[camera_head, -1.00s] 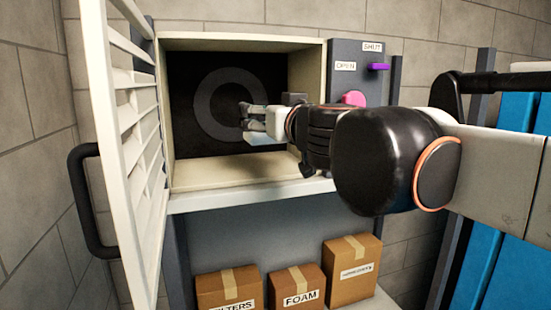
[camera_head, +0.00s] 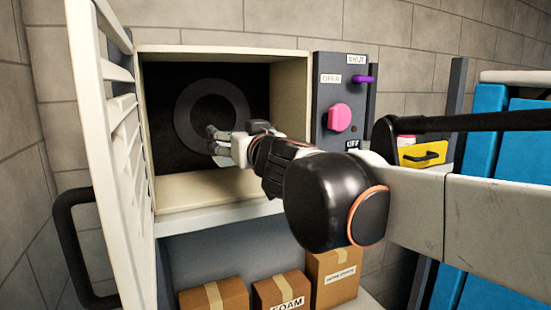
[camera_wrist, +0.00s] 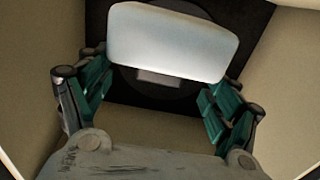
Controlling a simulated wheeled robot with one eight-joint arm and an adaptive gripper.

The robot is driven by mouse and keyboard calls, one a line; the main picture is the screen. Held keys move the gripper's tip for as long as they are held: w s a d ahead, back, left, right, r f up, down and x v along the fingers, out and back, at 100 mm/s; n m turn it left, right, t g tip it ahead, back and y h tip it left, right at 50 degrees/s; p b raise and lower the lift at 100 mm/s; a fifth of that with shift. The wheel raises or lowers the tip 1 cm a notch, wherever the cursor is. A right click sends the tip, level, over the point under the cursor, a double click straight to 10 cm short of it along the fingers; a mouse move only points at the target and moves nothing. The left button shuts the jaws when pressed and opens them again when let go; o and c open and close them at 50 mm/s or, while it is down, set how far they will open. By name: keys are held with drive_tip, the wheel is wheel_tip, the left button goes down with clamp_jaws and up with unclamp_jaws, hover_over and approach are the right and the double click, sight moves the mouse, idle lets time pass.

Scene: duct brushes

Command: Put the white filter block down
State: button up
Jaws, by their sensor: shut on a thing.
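The white filter block (camera_wrist: 175,42) is a pale slab with rounded corners. In the wrist view it sits between the green-padded fingers of my gripper (camera_wrist: 158,92), which is shut on it. In the head view my gripper (camera_head: 213,142) is inside the open cream duct housing (camera_head: 290,110), in front of the lower part of the dark grey ring (camera_head: 185,118) on the back wall. Only a small pale edge of the block (camera_head: 224,162) shows there, under the fingers. It is held above the housing floor (camera_head: 190,190); the exact gap is hard to tell.
The louvred white door (camera_head: 125,140) stands open at the left, with a black handle (camera_head: 75,245). A grey panel with a pink knob (camera_head: 339,117) and purple lever (camera_head: 362,79) is at the right. Cardboard boxes (camera_head: 215,297) stand on the shelf below. A yellow case (camera_head: 423,153) is farther right.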

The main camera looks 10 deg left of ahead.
drive_tip(key=shift+a+f+p, duration=0.15)
drive_tip(key=shift+f+p, duration=0.2)
drive_tip(key=shift+f, duration=2.15)
drive_tip(key=o, duration=1)
drive_tip(key=shift+f, duration=0.1)
drive_tip(key=shift+r, duration=0.2)
drive_tip(key=shift+s+d+f, duration=0.1)
drive_tip(key=shift+s+d, duration=0.1)
drive_tip(key=shift+s, duration=0.1)
drive_tip(key=b+v, duration=0.2)
drive_tip(key=v, duration=0.9)
drive_tip(key=shift+s+d, duration=0.15)
drive_tip(key=shift+d, duration=0.05)
